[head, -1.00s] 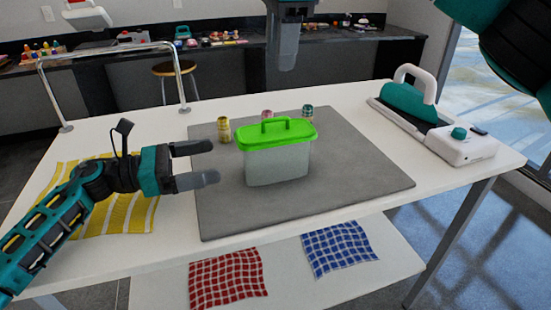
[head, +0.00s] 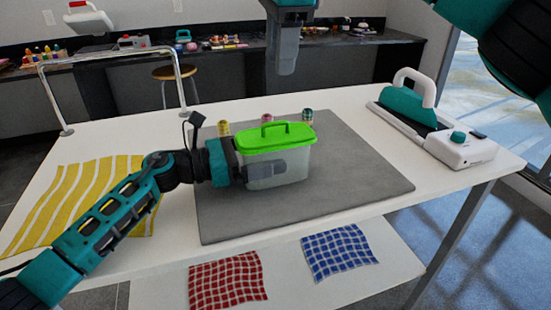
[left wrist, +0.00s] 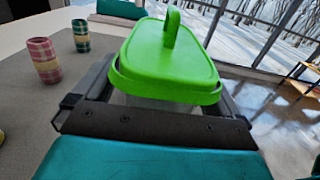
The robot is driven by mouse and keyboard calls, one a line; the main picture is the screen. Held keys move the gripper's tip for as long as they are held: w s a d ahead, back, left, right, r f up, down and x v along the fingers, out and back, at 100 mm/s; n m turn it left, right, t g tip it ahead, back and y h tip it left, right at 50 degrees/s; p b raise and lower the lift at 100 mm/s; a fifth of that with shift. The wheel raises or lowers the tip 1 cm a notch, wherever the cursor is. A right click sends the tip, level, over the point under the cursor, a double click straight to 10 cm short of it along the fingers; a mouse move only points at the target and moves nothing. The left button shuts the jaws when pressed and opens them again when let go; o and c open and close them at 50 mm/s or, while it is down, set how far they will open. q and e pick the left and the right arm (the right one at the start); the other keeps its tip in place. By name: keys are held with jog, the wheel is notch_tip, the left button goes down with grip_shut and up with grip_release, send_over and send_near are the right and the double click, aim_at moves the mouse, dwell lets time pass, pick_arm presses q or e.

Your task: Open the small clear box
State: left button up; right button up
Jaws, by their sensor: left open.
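The small clear box (head: 296,172) stands upright on the grey mat (head: 350,205), with its bright green lid (head: 290,136) on top and the lid's handle raised. My left gripper (head: 275,163) is open around the box from its left end. One finger lies across the near side below the lid; the other is hidden behind the box in the head view. In the left wrist view the green lid (left wrist: 170,60) sits between the two fingers. My right gripper (head: 285,58) hangs pointing down at the top, behind and above the box; its finger gap is not discernible.
Three small patterned cylinders stand behind the box, among them a yellow one (head: 224,128) and a green one (head: 307,115). A white and teal machine (head: 430,125) stands at the right. A yellow striped cloth (head: 75,195) lies left. The mat's right part is clear.

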aim_at(276, 124)
pick_arm(q)
jog(key=c, duration=1.5)
pick_arm(e)
jog(key=shift+s+d+f, duration=0.1)
jog(key=shift+f, duration=0.1)
jog(key=c, duration=0.4)
jog(key=shift+s+d+f+t, duration=0.1)
jog(key=shift+s+f+t, duration=0.3)
jog(key=shift+t, duration=0.2)
jog(key=shift+c, duration=0.2)
jog(key=x, duration=1.2)
jog(key=shift+a, duration=0.25)
jog(key=shift+c, duration=0.4)
grip_shut()
jog(key=shift+r, duration=0.15)
